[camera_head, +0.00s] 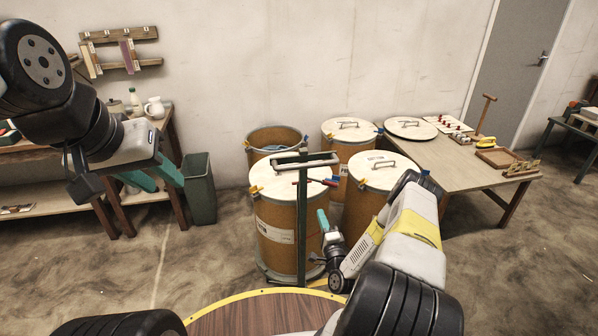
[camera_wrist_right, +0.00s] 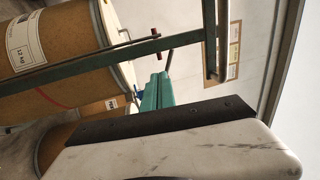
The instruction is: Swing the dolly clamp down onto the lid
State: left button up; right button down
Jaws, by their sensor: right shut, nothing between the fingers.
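The dolly (camera_head: 302,225) has a green upright post with a handle at the top, and it carries a brown drum (camera_head: 275,228) with a pale wooden lid (camera_head: 272,180). The clamp (camera_head: 323,181) shows as a small red bar beside the post at lid height; its exact angle is unclear. A red-ended part by the post also shows in the right wrist view (camera_wrist_right: 154,33). My right gripper (camera_head: 322,219) is shut and empty, right of the post and below the lid. Its teal fingers lie together in the wrist view (camera_wrist_right: 157,92). My left gripper (camera_head: 168,183) is open and empty, far left of the drum.
An open drum (camera_head: 275,137) and lidded drums (camera_head: 349,131) (camera_head: 366,204) stand behind and to the right. A wooden table (camera_head: 450,172) with tools is at the right. A green bin (camera_head: 198,190) stands at the left. A round yellow-edged wooden top (camera_head: 250,312) is in front.

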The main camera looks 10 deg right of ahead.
jog(key=shift+w+f, duration=0.1)
jog(key=shift+w, duration=0.1)
jog(key=w+r, duration=0.2)
jog(key=w, duration=1.1)
jog(key=shift+w+a+r, duration=0.25)
jog(key=shift+w+r, duration=0.1)
